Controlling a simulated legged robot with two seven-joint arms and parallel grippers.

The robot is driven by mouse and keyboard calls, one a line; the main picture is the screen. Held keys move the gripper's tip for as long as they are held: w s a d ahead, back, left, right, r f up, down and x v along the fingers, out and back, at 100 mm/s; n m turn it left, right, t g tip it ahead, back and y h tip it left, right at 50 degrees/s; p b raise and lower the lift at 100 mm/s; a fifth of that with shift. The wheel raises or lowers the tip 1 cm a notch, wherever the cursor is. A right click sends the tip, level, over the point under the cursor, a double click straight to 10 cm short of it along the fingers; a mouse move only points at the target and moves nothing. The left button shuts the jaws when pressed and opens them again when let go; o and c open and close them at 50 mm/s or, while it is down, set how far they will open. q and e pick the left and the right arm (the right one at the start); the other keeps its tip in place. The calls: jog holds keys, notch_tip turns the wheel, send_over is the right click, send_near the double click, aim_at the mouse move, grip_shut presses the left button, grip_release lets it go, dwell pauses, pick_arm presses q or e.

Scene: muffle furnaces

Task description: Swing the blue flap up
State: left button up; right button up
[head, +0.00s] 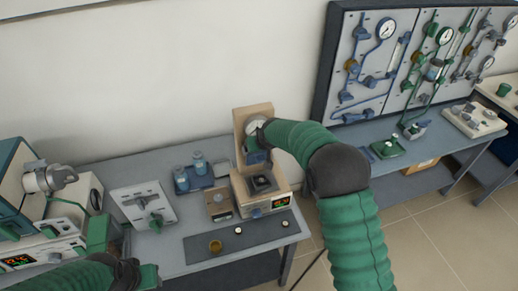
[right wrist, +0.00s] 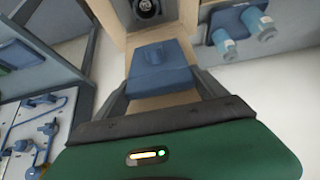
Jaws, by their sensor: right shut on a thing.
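The blue flap (right wrist: 160,65) sits between the fingers of my right gripper (right wrist: 160,82) in the right wrist view. The gripper is shut on it. The flap's exact tilt is hard to tell. A dark square fitting (head: 262,183) sits on the device's base in front. My left gripper (head: 148,275) is low at the left, partly cut off; its jaws are unclear.
A small wooden box (head: 219,205) is beside the base. A dark mat (head: 228,243) with small round items lies in front. A gauge panel (head: 375,60) is on the right. A grey switch box (head: 143,205) stands left.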

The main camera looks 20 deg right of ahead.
jog(key=shift+w+r, duration=0.15)
jog(key=shift+r, duration=0.05)
jog(key=o, duration=1.8)
jog(key=shift+o, duration=1)
jog(key=shift+f, duration=0.2)
jog(key=b+v, duration=0.2)
jog(key=v, duration=1.4)
jog(key=shift+r, duration=0.3)
jog(key=s+f+g, duration=0.2)
jog(key=s+f, duration=0.6)
jog(key=s, duration=0.6)
jog(key=s+f+g, duration=0.2)
jog(key=s+f, duration=0.6)
jog(key=s, duration=0.5)
jog(key=shift+s+d+f, duration=0.2)
jog(key=shift+s+f, duration=0.1)
jog(key=shift+s, duration=0.1)
